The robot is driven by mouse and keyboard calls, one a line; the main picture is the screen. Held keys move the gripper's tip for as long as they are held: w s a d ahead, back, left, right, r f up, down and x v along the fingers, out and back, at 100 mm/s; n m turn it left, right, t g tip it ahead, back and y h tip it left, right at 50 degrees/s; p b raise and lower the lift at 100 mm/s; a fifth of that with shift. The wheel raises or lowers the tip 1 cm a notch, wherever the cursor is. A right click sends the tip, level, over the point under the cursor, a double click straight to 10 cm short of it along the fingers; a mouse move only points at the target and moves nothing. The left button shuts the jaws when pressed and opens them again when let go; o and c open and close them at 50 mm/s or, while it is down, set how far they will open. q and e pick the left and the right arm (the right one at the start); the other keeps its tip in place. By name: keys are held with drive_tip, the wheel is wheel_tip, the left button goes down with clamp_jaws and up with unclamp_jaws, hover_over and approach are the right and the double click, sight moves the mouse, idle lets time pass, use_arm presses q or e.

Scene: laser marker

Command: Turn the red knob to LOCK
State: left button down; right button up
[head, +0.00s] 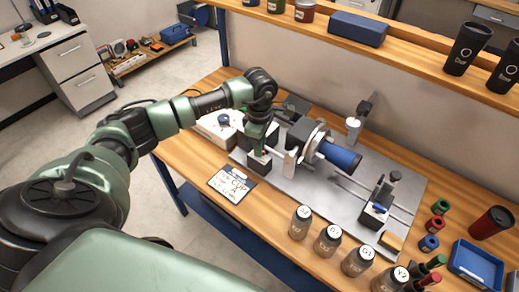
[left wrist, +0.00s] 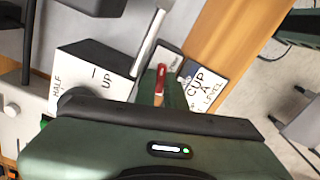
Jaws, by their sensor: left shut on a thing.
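The red knob (left wrist: 161,80) shows in the left wrist view as a narrow red piece at the fingertips of my left gripper (left wrist: 160,92). In the head view my left gripper (head: 259,153) points down at the left end of the grey machine plate, shut, with a bit of red at its tips. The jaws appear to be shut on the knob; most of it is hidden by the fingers. The LOCK mark cannot be read. My right gripper is not in view.
A blue cup (head: 339,156) lies sideways in the machine's round chuck (head: 312,140), right of my gripper. A handwritten card (head: 231,184) lies in front. A blue tray (head: 476,264) stands at right. A shelf (head: 300,30) runs behind.

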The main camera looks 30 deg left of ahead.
use_arm(q)
drive_tip(key=n+b, duration=0.2)
drive_tip(key=n, duration=0.2)
drive_tip(key=shift+n, duration=0.3)
drive_tip(key=n+b, duration=0.1)
drive_tip(key=n, duration=0.2)
drive_tip(key=shift+n, duration=0.3)
drive_tip(key=n+b, duration=0.1)
drive_tip(key=n, duration=0.2)
drive_tip(key=shift+r+n+b, duration=0.1)
drive_tip(key=shift+n+b, duration=0.4)
drive_tip(key=shift+n, duration=1.2)
drive_tip(key=shift+w, duration=0.1)
drive_tip(key=c, duration=1.8)
unclamp_jaws()
drive_tip(key=shift+o, duration=0.2)
wheel_tip(320, 180, up, 8)
drive_tip(key=shift+f+b, duration=0.1)
drive_tip(key=shift+b, duration=0.75)
